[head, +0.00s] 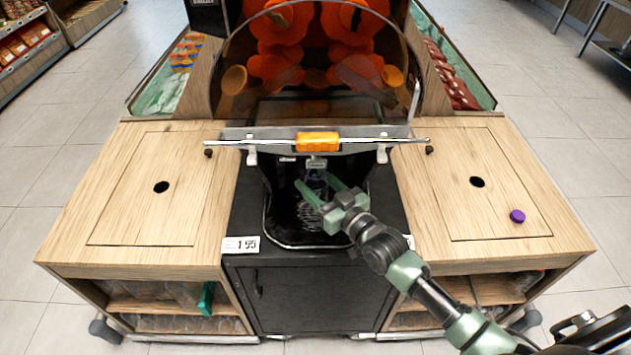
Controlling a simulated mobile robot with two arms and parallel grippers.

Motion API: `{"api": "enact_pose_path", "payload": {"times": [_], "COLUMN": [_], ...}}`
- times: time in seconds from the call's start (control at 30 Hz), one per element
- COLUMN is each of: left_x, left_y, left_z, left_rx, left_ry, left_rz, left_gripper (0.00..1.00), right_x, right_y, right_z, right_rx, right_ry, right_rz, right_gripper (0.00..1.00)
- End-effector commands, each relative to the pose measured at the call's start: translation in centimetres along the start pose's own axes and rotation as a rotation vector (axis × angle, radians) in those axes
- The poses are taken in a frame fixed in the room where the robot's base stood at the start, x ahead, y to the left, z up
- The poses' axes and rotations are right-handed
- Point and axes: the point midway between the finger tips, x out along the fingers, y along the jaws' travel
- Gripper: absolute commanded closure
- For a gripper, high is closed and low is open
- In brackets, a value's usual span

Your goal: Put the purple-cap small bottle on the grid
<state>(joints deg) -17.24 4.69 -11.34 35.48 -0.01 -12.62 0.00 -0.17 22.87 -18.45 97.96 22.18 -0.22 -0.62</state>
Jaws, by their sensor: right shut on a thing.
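My right gripper (315,180) reaches into the dark bay under the juicer's spout. Its green fingers are shut on a clear small bottle (317,188), which is hard to make out against the dark background. The bottle looks upright, below the spout and above or on the grid (308,218); I cannot tell whether its base touches. A purple cap (517,216) lies apart from the bottle, on the right wooden counter. My left gripper is not in view.
The juicer (317,142) has an orange handle and a clear cover above the bay. Wooden counters (205,235) with round holes flank it, and their tops are mostly clear. A price tag (241,245) sits at the bay's front left. Shelves below hold clear bottles.

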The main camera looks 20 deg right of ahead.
Motion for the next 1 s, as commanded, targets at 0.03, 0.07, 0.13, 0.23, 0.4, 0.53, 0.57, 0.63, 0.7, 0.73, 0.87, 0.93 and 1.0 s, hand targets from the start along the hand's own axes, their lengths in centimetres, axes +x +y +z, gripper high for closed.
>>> {"api": "enact_pose_path", "payload": {"times": [0.03,0.07,0.13,0.23,0.4,0.53,0.57,0.63,0.7,0.73,0.87,0.93,1.0], "left_x": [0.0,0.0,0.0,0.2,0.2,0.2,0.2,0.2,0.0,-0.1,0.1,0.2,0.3], "left_y": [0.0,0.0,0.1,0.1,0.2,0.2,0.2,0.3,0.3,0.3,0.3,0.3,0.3], "left_z": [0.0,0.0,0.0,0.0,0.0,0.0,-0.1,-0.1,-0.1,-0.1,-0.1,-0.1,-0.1], "left_rx": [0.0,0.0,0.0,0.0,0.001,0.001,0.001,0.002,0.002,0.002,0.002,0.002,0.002], "left_ry": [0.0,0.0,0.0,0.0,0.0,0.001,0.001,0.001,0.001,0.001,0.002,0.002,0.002], "left_rz": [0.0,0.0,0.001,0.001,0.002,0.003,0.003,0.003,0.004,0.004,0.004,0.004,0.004], "left_gripper": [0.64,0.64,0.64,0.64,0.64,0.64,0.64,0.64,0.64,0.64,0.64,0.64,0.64], "right_x": [0.0,0.0,0.0,0.0,0.0,0.0,0.0,0.0,0.0,0.0,-1.6,-3.0,-4.5], "right_y": [0.0,0.0,0.0,0.0,0.0,0.0,0.0,0.0,0.0,0.0,0.0,0.0,0.0], "right_z": [0.0,-0.1,-0.1,0.2,0.2,0.2,0.2,0.2,0.0,-0.2,0.2,0.2,0.2], "right_rx": [0.0,0.0,0.0,0.0,0.0,0.0,0.0,0.0,0.0,0.0,0.0,0.0,0.0], "right_ry": [0.001,0.001,0.001,0.001,0.001,0.001,0.001,0.001,0.001,0.001,-0.002,-0.002,-0.003], "right_rz": [0.0,0.0,0.0,0.0,0.0,0.0,0.0,0.0,0.0,0.0,0.0,-0.001,-0.001], "right_gripper": [0.95,0.95,0.95,0.95,0.29,0.29,0.29,0.29,0.29,0.29,0.29,0.29,0.29]}}
